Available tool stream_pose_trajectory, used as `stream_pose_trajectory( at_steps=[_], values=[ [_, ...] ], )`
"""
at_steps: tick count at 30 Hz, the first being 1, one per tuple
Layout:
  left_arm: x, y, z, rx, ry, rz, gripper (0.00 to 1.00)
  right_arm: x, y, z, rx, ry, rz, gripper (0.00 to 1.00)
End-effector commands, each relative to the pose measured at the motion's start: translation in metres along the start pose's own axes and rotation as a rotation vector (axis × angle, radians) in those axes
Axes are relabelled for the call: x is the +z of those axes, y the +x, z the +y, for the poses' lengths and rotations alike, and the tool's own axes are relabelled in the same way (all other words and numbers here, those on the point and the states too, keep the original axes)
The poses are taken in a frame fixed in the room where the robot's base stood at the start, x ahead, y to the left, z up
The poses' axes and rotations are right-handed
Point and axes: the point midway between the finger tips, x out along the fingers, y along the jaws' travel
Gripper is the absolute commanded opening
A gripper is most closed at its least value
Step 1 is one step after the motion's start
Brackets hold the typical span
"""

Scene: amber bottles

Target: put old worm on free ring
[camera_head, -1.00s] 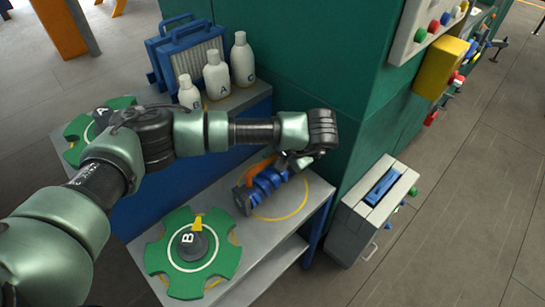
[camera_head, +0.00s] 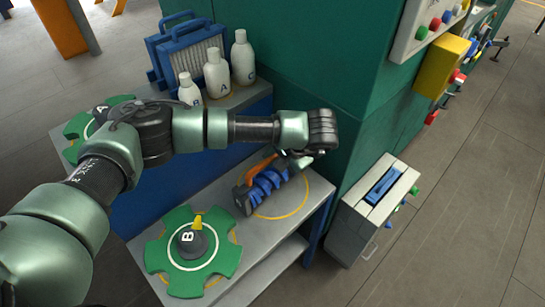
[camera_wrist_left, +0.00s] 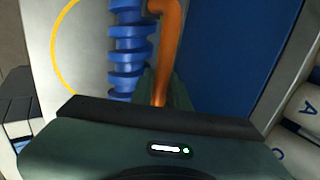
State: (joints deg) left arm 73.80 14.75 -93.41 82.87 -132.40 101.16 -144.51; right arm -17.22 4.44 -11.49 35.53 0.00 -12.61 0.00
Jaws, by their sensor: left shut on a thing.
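The worm (camera_head: 268,184) is a blue ribbed screw with dark ends and an orange handle (camera_head: 257,169). It lies slantwise over the left part of a yellow ring (camera_head: 298,207) marked on the grey bench. I cannot tell whether it touches the bench. My left gripper (camera_head: 284,161) is at its upper right end, shut on it; the fingertips are mostly hidden. In the left wrist view, the blue screw (camera_wrist_left: 127,45) and orange handle (camera_wrist_left: 165,45) run away from the gripper body, with part of the yellow ring (camera_wrist_left: 63,50) at left. My right gripper is not in view.
A green gear-shaped plate marked B (camera_head: 215,262) covers another ring at the bench front. Another, marked A (camera_head: 73,130), is at far left. White bottles (camera_head: 217,75) and blue-framed filters (camera_head: 190,45) stand behind. A green wall (camera_head: 320,60) and grey box (camera_head: 360,220) are at right.

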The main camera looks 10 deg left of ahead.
Motion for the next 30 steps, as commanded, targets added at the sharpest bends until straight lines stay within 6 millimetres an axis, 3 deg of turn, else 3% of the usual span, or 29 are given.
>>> stream_pose_trajectory(
  at_steps=[14,15,17,26,30],
  values=[
    [-0.0011,0.0038,0.0021,-0.003,-0.002,0.003,0.0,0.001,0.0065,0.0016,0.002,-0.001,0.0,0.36],
    [-0.001,0.0035,0.002,-0.002,-0.002,0.003,0.24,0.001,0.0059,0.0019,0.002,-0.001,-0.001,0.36],
    [-0.0008,0.0036,0.0022,-0.002,-0.002,0.003,0.41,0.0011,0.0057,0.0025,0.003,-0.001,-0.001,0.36],
    [0.0009,0.0056,0.0048,0.002,0.002,-0.002,0.41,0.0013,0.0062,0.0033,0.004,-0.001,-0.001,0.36],
    [-0.0003,-0.0038,0.0044,0.001,0.001,0.001,0.41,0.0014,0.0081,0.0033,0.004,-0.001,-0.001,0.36]
  ],
)
